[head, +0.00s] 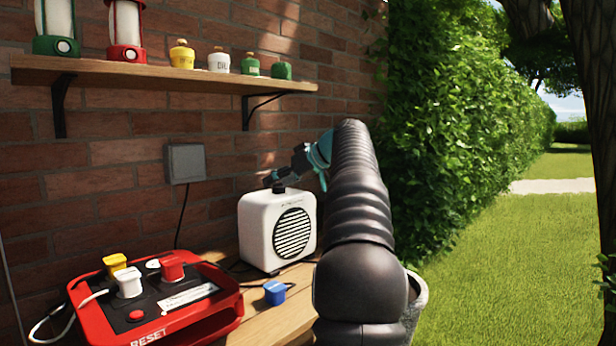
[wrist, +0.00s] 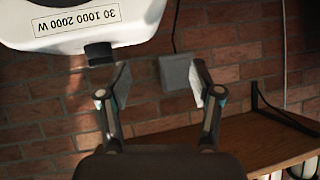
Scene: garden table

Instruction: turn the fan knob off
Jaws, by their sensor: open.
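The white fan heater (head: 277,228) stands on the wooden table near the brick wall, its round grille facing forward. Its dark knob (head: 279,188) is on the top. My gripper (head: 278,177) is just above the heater top, close to the knob. In the wrist view my gripper (wrist: 161,80) is open and empty; the knob is beside the left finger, not between the fingers. The knob's setting is not readable.
A red panel (head: 225,324) with plugs sits at the table's front left, and a blue plug (head: 275,292) lies loose. A grey wall box (head: 186,163) and a shelf (head: 170,78) with lanterns and small bottles are behind. A hedge (head: 445,140) is at right.

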